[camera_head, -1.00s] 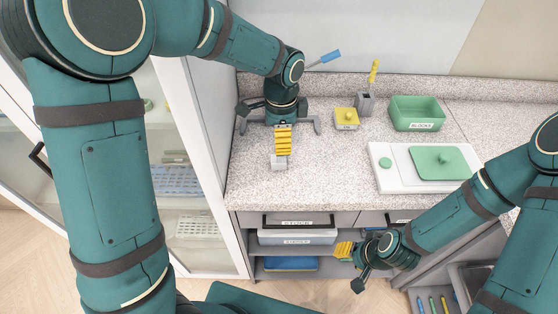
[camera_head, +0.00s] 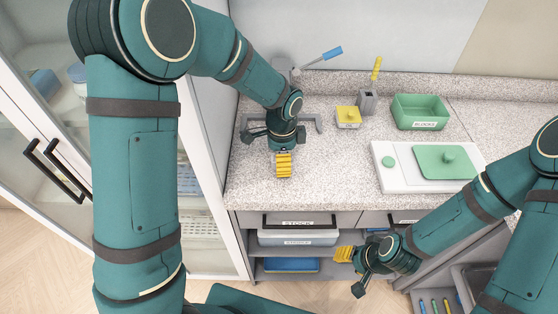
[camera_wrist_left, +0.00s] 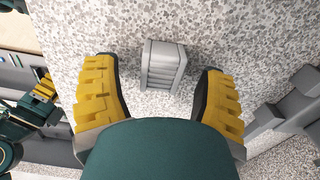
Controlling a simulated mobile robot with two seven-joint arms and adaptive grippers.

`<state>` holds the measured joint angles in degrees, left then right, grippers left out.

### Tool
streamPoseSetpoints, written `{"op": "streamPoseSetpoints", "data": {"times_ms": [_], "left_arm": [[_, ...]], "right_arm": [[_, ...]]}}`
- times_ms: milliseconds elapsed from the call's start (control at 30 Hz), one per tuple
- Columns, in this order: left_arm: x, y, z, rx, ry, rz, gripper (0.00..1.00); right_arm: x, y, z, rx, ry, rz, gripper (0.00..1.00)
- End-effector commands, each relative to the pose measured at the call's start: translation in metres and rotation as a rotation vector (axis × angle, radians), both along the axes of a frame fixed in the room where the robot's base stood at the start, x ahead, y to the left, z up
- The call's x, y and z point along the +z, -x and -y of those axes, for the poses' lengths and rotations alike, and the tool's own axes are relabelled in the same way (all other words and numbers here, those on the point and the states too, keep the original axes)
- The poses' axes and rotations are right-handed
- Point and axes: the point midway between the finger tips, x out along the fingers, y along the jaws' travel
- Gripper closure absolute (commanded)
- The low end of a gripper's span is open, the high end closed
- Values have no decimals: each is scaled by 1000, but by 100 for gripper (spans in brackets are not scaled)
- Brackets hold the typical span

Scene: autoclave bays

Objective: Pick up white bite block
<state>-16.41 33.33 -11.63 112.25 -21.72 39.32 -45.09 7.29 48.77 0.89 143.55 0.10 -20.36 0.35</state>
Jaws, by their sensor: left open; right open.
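The white bite block (camera_wrist_left: 162,66) shows in the left wrist view as a small pale grey-white ribbed block on the speckled counter. It lies between the two yellow fingers of my left gripper (camera_wrist_left: 160,80), with a gap on either side. In the head view my left gripper (camera_head: 284,168) is low over the counter's front left part, open, and hides the block. My right gripper (camera_head: 343,254) is open and empty in front of the counter, by the shelves below it.
On the counter (camera_head: 330,180) stand a yellow box (camera_head: 347,118), a grey holder (camera_head: 366,105) with a yellow-handled item, a green bin (camera_head: 418,112) labelled BLOCKS and a white tray (camera_head: 390,183) with a green lid (camera_head: 441,164). A grey stand with a blue lever (camera_head: 333,54) is behind my left gripper.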

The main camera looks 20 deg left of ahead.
Motion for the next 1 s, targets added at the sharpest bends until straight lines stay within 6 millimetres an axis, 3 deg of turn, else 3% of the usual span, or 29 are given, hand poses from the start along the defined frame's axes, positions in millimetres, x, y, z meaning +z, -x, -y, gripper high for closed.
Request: {"op": "streamPoseSetpoints", "data": {"times_ms": [67,267,733,1000], "left_arm": [[0,0,0,0,0,0,29],[0,0,0,0,0,0,92],[6,0,0,-1,0,0,94],[54,0,0,0,2,4,94]], "right_arm": [[0,0,0,0,0,0,53],[0,0,0,0,0,0,53],[1,0,0,0,0,1,53],[11,-3,1,-6,2,6,53]]}}
